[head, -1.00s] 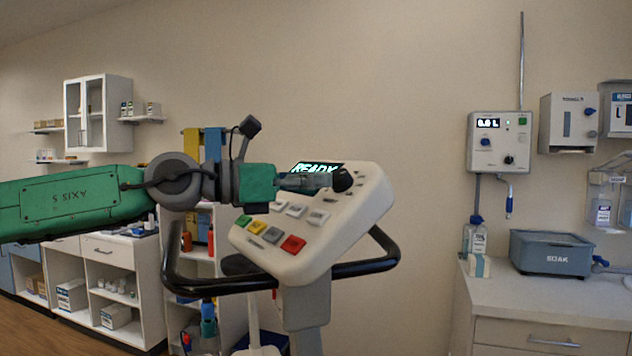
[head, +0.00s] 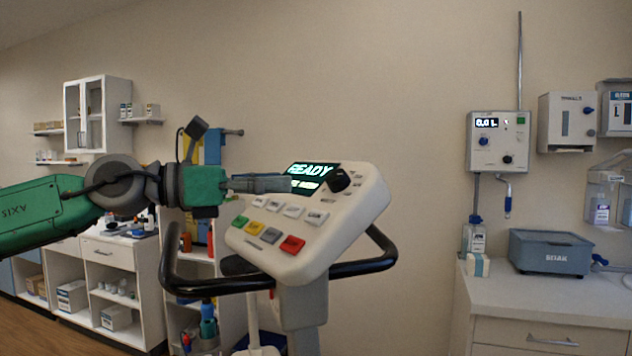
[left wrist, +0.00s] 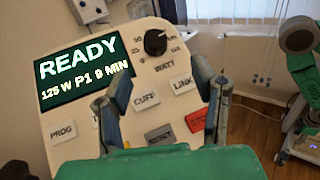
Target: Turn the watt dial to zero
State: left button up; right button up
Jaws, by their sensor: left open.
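The watt dial is a black knob (head: 339,180) at the upper right of the white console (head: 349,221). In the left wrist view the dial (left wrist: 155,42) sits above the WATT label, with numbers around it and its light mark toward the upper right. The console screen (left wrist: 88,67) reads READY, 125 W, P1, 9 MIN. My left gripper (head: 288,184) is left of the dial in the head view, apart from it. In the left wrist view its fingers (left wrist: 163,97) are spread, with nothing between them; the dial lies beyond them. My right gripper is not in view.
Black handlebars (head: 365,267) curve around the console. Several buttons, including a red one (head: 292,244), lie below the screen. A counter with a grey SOAK tub (head: 550,252) stands at right. White shelves (head: 118,270) stand at left. The space right of the console is clear.

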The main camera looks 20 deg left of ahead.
pick_arm(q)
jog(key=v, duration=0.4)
jog(key=shift+s, duration=0.2)
